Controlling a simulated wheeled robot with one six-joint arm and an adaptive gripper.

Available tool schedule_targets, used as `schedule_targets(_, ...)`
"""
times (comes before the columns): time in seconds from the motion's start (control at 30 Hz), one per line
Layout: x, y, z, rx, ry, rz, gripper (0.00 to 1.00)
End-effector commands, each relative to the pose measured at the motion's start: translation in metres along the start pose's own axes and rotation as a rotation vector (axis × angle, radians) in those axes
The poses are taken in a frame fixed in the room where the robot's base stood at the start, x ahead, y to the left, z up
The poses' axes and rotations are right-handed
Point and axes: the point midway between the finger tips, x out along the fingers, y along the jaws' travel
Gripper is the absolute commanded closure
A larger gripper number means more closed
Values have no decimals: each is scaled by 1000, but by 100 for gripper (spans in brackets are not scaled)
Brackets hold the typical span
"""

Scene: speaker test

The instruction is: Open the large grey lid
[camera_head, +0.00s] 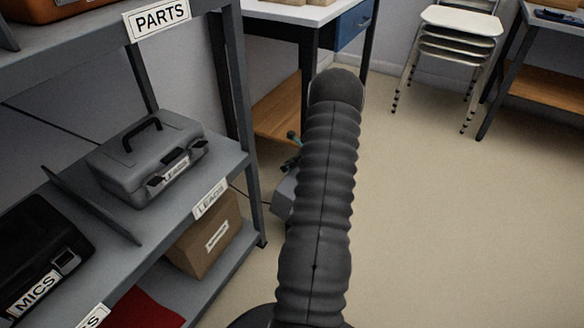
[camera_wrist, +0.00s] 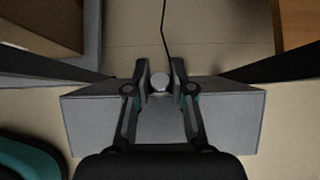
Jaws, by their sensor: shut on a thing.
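A large grey box-like thing (camera_wrist: 90,115) lies below my gripper in the wrist view, with its broad grey face towards the camera. I take this to be where the large grey lid is; no lid seam can be made out. My gripper (camera_wrist: 160,76) is shut on a small round pale knob (camera_wrist: 160,82) at the box's far edge, between the two fingertips. In the head view, a part of the grey box (camera_head: 284,196) shows low behind my arm, which hides the rest. The lid looks shut, though its edges are hard to see.
A grey shelf (camera_head: 225,172) at left holds a grey case (camera_head: 140,165) and a black case (camera_head: 38,250). A cardboard box (camera_head: 200,238) stands on its lower level. A bench with a blue drawer (camera_head: 353,25) is behind. Stacked chairs (camera_head: 455,30) stand back right; the right floor is clear.

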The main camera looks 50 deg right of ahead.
Motion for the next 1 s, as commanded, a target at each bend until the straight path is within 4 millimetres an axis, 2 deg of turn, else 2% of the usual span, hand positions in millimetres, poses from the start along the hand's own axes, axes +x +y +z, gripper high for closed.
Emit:
schedule_targets(0.4, 1, -1, 1, 0, -1, -3, 100)
schedule_targets(0.43, 1, -1, 1, 0, -1, -3, 70)
schedule_targets(0.5, 1, -1, 1, 0, -1, -2, 53)
schedule_targets(0.83, -1, 0, 1, 0, 0, -1, 53)
schedule_targets(1.0, -18, -1, 1, -1, -2, -3, 53)
